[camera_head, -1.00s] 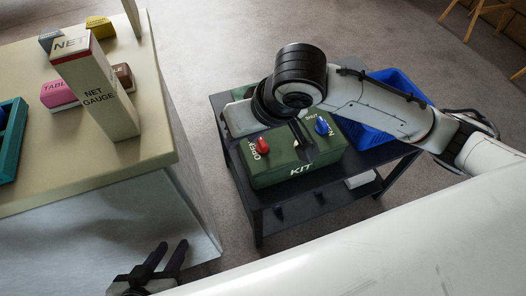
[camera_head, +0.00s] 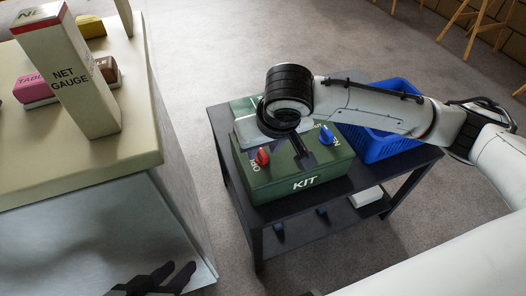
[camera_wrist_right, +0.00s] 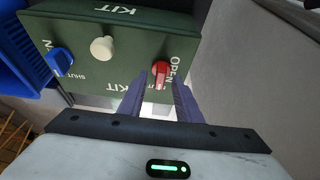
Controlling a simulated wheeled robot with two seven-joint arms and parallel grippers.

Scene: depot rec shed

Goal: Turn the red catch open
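A green box (camera_head: 270,186) marked KIT stands on a black cart. A red catch (camera_head: 262,157) is at the left of its top; in the right wrist view the red catch (camera_wrist_right: 161,71) has OPEN written beside it. A blue catch (camera_head: 327,135) is at the right, and a cream knob (camera_wrist_right: 102,47) lies between them. My right gripper (camera_wrist_right: 158,84) is open, its two fingers pointing at the red catch, which shows between the fingertips. Contact cannot be told. My left gripper (camera_head: 174,272) is open and empty low at the left, partly cut off.
A pale counter (camera_head: 130,152) at the left carries a tall NET GAUGE carton (camera_head: 70,75) and several small blocks. Carpet is clear between counter and cart.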

